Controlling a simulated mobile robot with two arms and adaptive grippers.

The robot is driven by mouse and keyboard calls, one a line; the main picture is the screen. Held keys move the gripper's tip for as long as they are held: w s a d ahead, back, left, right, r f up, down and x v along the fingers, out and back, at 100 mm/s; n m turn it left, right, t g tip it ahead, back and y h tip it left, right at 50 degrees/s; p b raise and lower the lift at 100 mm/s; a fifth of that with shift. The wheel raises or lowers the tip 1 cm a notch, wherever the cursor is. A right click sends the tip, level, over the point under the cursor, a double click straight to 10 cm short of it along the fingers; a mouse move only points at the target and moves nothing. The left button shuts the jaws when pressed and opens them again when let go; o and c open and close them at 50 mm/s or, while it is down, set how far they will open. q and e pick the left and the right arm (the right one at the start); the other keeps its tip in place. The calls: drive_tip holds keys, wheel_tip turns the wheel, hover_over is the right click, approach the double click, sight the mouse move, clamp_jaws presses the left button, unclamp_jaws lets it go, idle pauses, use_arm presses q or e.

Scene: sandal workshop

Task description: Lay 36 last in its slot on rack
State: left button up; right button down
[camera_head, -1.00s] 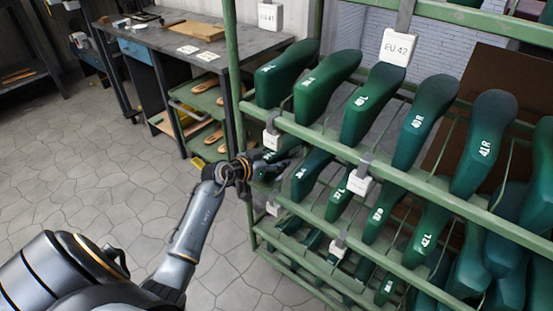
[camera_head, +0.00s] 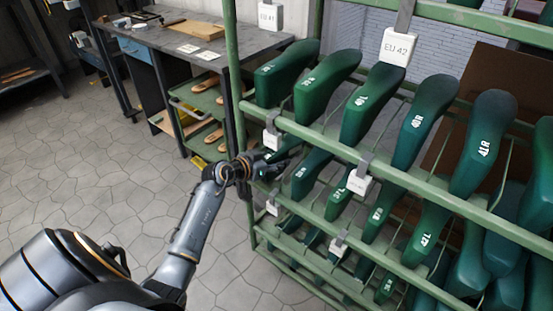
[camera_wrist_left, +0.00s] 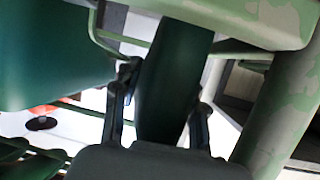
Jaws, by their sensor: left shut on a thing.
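The green rack (camera_head: 335,150) fills the right of the head view, with green shoe lasts lying tilted in its rows. My left gripper (camera_head: 280,160) reaches into the left end of the middle row. In the left wrist view it (camera_wrist_left: 160,115) is shut on a dark green last (camera_wrist_left: 170,80), with one finger on each side. The last lies under a green rail (camera_wrist_left: 235,15) in that view. Its number cannot be read, and in the head view the gripper mostly hides it. My right gripper is not in view.
A rack post (camera_head: 238,80) stands close beside the left gripper. A neighbouring last (camera_head: 308,172) lies just to its right. White size tags (camera_head: 271,138) hang from the rails. A workbench (camera_head: 190,38) and green shelves with sandal soles (camera_head: 200,100) stand behind at left.

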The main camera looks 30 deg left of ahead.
use_arm(q)
drive_tip(key=shift+a, duration=0.1)
drive_tip(key=o, duration=1.1)
drive_tip(key=shift+o, duration=0.6)
drive_tip(key=shift+s+f, duration=0.1)
drive_tip(key=v, duration=1.2)
drive_tip(key=shift+r, duration=0.2)
